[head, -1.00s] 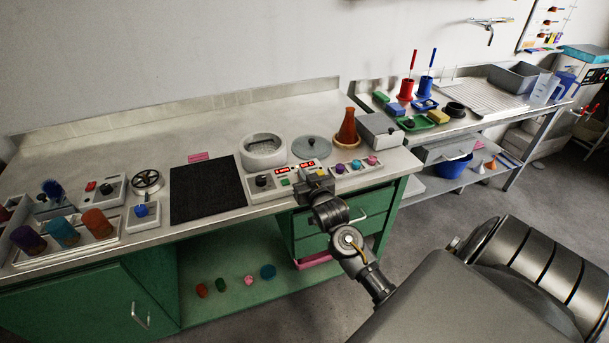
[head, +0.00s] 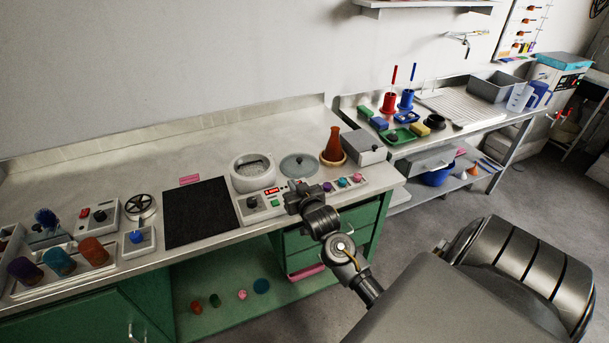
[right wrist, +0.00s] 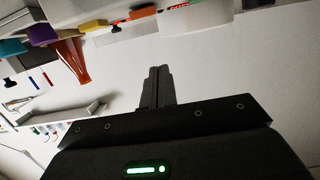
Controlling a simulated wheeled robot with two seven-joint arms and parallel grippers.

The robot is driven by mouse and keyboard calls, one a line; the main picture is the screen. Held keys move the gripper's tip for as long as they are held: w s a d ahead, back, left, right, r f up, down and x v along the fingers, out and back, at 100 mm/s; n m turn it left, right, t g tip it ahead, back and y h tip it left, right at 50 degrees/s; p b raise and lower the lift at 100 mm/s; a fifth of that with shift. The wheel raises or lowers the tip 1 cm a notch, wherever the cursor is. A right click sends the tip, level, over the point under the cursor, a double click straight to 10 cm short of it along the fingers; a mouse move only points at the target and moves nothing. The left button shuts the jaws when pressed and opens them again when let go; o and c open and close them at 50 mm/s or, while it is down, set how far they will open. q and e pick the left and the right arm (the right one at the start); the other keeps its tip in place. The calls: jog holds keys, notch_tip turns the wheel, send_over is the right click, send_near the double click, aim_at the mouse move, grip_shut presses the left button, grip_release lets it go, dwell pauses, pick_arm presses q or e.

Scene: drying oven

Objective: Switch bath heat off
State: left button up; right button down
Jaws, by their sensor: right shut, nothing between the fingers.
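The white round bath (head: 252,185) stands on the bench behind a white control panel (head: 246,217). The panel has a black knob (head: 252,202), a lit red display (head: 272,191) and a green button (head: 275,203). My right gripper (head: 296,188) is over the right end of the panel and hides that part of it. In the right wrist view its fingers (right wrist: 158,85) are together and empty. I cannot tell whether they touch the panel. My left gripper is not in view.
A grey lid (head: 299,165), an orange flask (head: 334,145) and a grey box (head: 365,147) stand behind and right of the gripper. A strip with coloured knobs (head: 343,183) lies to its right. A black mat (head: 198,213) lies left of the panel.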

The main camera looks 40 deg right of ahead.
jog(key=r+b+v, duration=0.1)
jog(key=v, duration=0.7)
dwell(0.4)
jog(key=s+a+f+n+g+y, duration=0.1)
jog(key=a+f+g, duration=0.1)
jog(key=f, duration=0.9)
jog(key=a+f+n+g+y, duration=0.1)
jog(key=a+f+g, duration=0.1)
jog(key=f, duration=0.8)
jog(key=s+a+f+n+g+y, duration=0.1)
jog(key=s+a+f+g, duration=0.1)
jog(key=s+f, duration=0.5)
jog(key=s+a+f+n+g+y, duration=0.1)
jog(key=s+a+f, duration=0.15)
jog(key=f, duration=0.85)
jog(key=s+a+f+g, duration=0.2)
jog(key=s+f, duration=0.4)
jog(key=s, duration=0.5)
jog(key=s+a+f+n+g, duration=0.1)
jog(key=s+f+g, duration=0.1)
jog(key=s+f, duration=0.4)
jog(key=s+a+f+n+g+y, duration=0.1)
jog(key=s+f, duration=0.5)
jog(key=s, duration=0.9)
jog(key=shift+s+a+g, duration=0.35)
jog(key=shift+a+g, duration=0.5)
jog(key=shift+g, duration=0.25)
